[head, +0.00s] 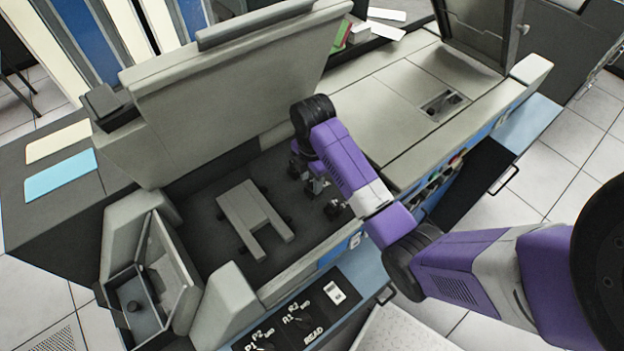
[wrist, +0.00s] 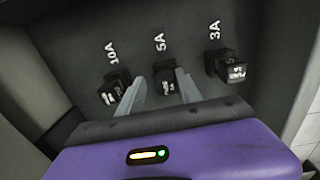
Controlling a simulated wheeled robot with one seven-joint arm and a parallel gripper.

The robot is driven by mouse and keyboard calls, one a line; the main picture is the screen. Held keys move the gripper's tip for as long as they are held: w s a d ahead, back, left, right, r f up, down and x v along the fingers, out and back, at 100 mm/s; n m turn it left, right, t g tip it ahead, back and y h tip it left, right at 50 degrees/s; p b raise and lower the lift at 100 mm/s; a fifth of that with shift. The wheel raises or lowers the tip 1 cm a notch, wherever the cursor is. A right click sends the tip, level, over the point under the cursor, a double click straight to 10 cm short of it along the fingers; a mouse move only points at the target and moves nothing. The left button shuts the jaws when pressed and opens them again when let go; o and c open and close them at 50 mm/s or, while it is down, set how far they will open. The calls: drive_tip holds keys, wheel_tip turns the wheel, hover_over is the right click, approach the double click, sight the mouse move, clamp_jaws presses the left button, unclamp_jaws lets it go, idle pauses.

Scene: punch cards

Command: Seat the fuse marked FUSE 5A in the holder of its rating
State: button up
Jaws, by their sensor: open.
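Three dark fuse holders stand in a row on a dark panel in the wrist view, printed 10A, 5A and 3A from left to right. The 10A holder (wrist: 110,78) has a dark cap with light lettering that I cannot read. The 3A holder (wrist: 213,58) has a dark block in it with white lettering; FUSE seems to show, but its rating is too small to read. My gripper (wrist: 160,90) is open, its two grey fingers on either side of the dark piece at the 5A holder (wrist: 164,70). The fingers and gripper body partly hide that piece, and contact cannot be told.
In the head view, a grey raised lid (head: 220,100) stands behind the open dark bay. A pale forked plate (head: 240,205) lies in the bay, left of my arm. A switch panel (head: 300,315) is at the front, and a flat cabinet top (head: 385,110) lies right.

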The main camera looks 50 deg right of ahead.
sight(312, 178)
drive_tip(key=shift+s+a+f, duration=0.1)
drive_tip(key=shift+s+f, duration=0.25)
drive_tip(key=shift+f, duration=0.2)
drive_tip(key=shift+s+a+f, duration=0.1)
drive_tip(key=shift+s+f, duration=0.25)
drive_tip(key=shift+f, duration=0.2)
drive_tip(key=r, duration=0.3)
drive_tip(key=r+p, duration=0.1)
drive_tip(key=r, duration=0.5)
drive_tip(key=shift+w+d+p, duration=0.2)
drive_tip(key=shift+w+p, duration=0.15)
drive_tip(key=shift+w, duration=0.05)
drive_tip(key=shift+w+r+p, duration=0.15)
drive_tip(key=shift+r+p, duration=0.25)
drive_tip(key=shift+r, duration=0.1)
